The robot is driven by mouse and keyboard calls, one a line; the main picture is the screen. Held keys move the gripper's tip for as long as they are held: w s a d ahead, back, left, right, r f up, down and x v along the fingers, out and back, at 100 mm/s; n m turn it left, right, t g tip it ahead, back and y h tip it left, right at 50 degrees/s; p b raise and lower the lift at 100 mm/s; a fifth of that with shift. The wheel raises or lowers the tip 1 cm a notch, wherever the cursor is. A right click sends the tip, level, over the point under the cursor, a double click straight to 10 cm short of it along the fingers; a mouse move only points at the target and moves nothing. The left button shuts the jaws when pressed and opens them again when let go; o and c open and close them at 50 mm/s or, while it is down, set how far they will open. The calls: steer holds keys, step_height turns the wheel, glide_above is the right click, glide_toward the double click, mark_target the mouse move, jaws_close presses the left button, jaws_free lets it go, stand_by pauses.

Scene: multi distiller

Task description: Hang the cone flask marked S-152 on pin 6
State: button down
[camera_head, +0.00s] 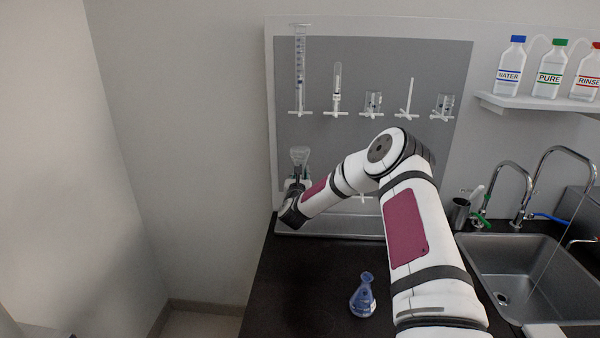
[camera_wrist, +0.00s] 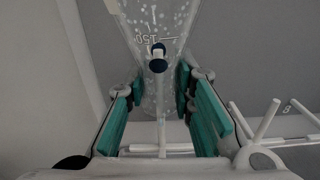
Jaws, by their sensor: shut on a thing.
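My gripper (camera_head: 296,190) is at the far left of the pegboard's lower row, partly hidden by my arm. It is shut on a clear cone flask (camera_head: 299,156), held upside down with its wide end up. In the wrist view my gripper (camera_wrist: 161,112) has its green pads on both sides of the clear flask's (camera_wrist: 185,28) neck. A "150" graduation shows on the glass. A white upright rod (camera_wrist: 161,136) shows at the neck; I cannot tell whether it is inside. No S-152 mark is readable. Pin 6 cannot be identified by number.
A blue flask (camera_head: 363,298) stands upright on the black counter (camera_head: 300,290). The grey pegboard (camera_head: 440,75) holds glassware on its upper pins. A neighbouring pin (camera_wrist: 262,122) is right of my gripper. The sink (camera_head: 530,265) and a bottle shelf (camera_head: 540,102) are at right.

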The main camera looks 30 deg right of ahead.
steer(key=shift+f+b, duration=0.65)
steer(key=shift+f, duration=2.2)
steer(key=c, duration=1.3)
jaws_free()
steer(key=v, duration=1.2)
